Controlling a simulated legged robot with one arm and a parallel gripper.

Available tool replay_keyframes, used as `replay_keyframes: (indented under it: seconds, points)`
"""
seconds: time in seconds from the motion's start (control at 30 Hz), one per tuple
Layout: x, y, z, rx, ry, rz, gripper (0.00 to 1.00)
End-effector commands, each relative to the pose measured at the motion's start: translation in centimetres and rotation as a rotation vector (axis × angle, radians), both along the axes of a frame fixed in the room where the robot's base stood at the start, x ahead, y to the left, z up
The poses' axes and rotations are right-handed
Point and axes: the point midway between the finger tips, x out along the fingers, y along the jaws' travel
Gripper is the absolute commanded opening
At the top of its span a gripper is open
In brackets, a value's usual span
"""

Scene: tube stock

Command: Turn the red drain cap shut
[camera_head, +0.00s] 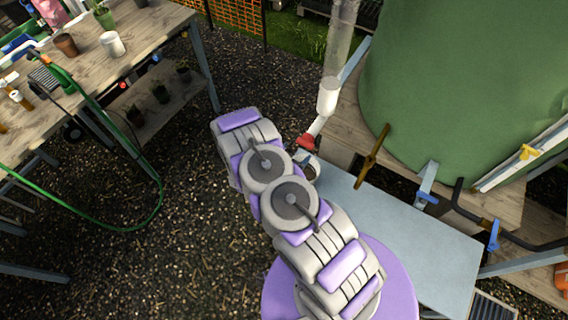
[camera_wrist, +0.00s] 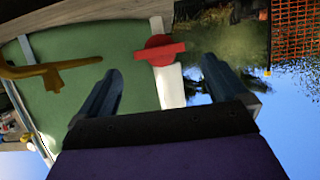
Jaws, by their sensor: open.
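The red drain cap (camera_head: 308,143) sits at the lower end of a white pipe (camera_head: 328,98), just beyond the end of my arm in the head view. In the wrist view the red cap (camera_wrist: 160,50) shows a flat bar across a round body, with the white pipe (camera_wrist: 170,88) beside it. My gripper (camera_wrist: 160,82) is open and empty. Its two fingers lie on either side of the pipe and cap in that picture, and the cap appears beyond the fingertips. My arm hides most of the gripper in the head view.
A large green tank (camera_head: 465,85) stands on a wooden deck at right. A brass tap (camera_head: 373,157) juts out near the cap, above a grey-blue panel (camera_head: 400,225). A potting bench (camera_head: 150,35) with pots and a green hose is at left. Open gravel lies between.

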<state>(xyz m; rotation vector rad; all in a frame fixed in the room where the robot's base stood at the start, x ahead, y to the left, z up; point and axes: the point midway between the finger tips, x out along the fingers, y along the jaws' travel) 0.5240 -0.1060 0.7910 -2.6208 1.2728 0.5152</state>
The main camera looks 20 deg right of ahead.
Motion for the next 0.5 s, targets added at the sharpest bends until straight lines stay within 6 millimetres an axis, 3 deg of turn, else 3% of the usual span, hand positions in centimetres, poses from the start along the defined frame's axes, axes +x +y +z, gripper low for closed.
replay_keyframes:
  seconds: [0.23,0.5]
  points:
    - [-2.5,3.5,1.8,0.001,-0.001,0.004,1.0]
    - [-4.4,5.8,3.0,0.0,-0.001,0.002,1.0]
